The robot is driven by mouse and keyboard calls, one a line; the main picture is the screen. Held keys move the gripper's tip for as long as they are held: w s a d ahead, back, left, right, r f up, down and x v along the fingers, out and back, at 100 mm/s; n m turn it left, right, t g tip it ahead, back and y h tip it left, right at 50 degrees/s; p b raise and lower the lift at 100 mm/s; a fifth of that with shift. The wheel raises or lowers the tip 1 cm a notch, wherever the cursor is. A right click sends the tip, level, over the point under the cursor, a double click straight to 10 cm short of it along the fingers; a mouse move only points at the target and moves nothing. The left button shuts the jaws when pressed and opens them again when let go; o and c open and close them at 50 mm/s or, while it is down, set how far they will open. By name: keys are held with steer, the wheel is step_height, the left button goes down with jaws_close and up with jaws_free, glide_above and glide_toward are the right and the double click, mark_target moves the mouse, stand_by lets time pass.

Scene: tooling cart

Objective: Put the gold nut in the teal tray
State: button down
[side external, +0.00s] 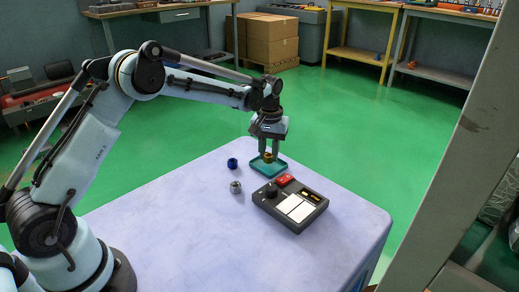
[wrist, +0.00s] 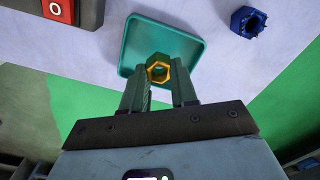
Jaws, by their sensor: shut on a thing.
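The gold nut (wrist: 158,70) is between the fingertips of my gripper (wrist: 160,82), which is shut on it. In the wrist view the nut shows over the teal tray (wrist: 190,48). In the side external view my gripper (side external: 268,152) points down over the teal tray (side external: 262,169), with the gold nut (side external: 268,157) at its fingertips. The tray lies flat near the far corner of the cart top. I cannot tell whether the nut touches the tray floor.
A blue nut (side external: 232,163) and a silver nut (side external: 235,187) stand left of the tray. A dark control box (side external: 290,204) with a red switch (side external: 284,180) sits close in front of the tray. The left and front of the cart top (side external: 170,230) are clear.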

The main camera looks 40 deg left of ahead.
mark_target(269, 154)
steer(key=shift+f, duration=0.65)
steer(key=shift+f, duration=0.15)
steer(key=c, duration=0.9)
jaws_free()
steer(key=s+d+r+m+t, duration=0.1)
steer(key=s+r, duration=0.2)
steer(key=r, duration=0.6)
steer(key=s+d+r+m+t, duration=0.1)
steer(key=s+r, duration=0.1)
steer(key=r, duration=0.6)
steer(key=s+d+f+m+t, duration=0.1)
steer(key=s, duration=0.5)
steer(key=s+d+f+m+t, duration=0.1)
steer(key=s+t, duration=0.1)
steer(key=s, duration=0.4)
steer(key=s+f+m+t, duration=0.2)
steer(key=s, duration=0.4)
steer(key=shift+d, duration=0.4)
